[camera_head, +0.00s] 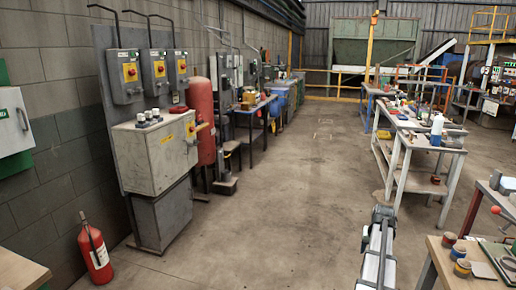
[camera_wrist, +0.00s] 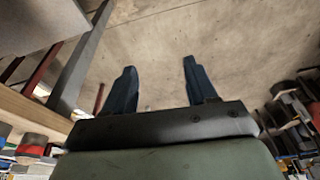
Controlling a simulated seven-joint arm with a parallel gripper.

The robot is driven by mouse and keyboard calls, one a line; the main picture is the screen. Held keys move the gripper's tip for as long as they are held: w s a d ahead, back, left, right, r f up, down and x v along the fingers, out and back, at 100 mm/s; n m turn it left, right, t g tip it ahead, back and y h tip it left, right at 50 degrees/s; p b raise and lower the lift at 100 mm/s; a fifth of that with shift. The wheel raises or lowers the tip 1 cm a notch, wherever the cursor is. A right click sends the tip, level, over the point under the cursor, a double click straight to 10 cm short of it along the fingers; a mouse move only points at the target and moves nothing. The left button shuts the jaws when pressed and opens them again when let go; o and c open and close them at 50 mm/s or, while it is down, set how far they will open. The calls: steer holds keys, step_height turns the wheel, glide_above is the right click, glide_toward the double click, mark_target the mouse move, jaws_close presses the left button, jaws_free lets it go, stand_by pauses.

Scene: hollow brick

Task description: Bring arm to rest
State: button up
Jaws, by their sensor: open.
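My gripper (camera_wrist: 159,66) shows in the wrist view. Its two dark blue fingers stand well apart, with nothing between them. Beyond the fingers is a bare, stained concrete surface, and neither fingertip visibly touches anything. In the head view, a grey and white part that looks like my arm rises from the bottom edge, right of the middle. I cannot make out the fingers there.
In the head view, a wooden-topped table (camera_head: 455,268) with small tins is close on the right. A grey workbench (camera_head: 420,143) stands behind it. A fire extinguisher (camera_head: 94,250) and grey electrical cabinet (camera_head: 155,155) are left. The central floor (camera_head: 290,200) is clear.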

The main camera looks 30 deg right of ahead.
steer(key=w+a+f+n+y, duration=0.15)
steer(key=w+a+f, duration=0.25)
steer(key=a, duration=0.7)
steer(key=w+a+f+n, duration=0.2)
steer(key=w+a+f, duration=0.15)
steer(key=a, duration=0.75)
steer(key=w+a+f+n, duration=0.1)
steer(key=w+a+f, duration=0.3)
steer(key=a, duration=0.7)
steer(key=s+a+f+n+g, duration=0.1)
steer(key=s+a+f+n, duration=0.1)
steer(key=a, duration=0.8)
steer(key=s+a+f+n, duration=0.2)
steer(key=a, duration=0.8)
steer(key=s+a+f+n+g, duration=0.1)
steer(key=s+a+f, duration=0.1)
steer(key=a, duration=0.7)
steer(key=s+f+g, duration=0.3)
steer(key=s+f, duration=0.7)
steer(key=s, duration=0.4)
steer(key=s+f+g, duration=0.3)
steer(key=s+f, duration=0.7)
steer(key=s, duration=0.5)
steer(key=shift+s+f+g, duration=0.25)
steer(key=shift+f+g, duration=0.15)
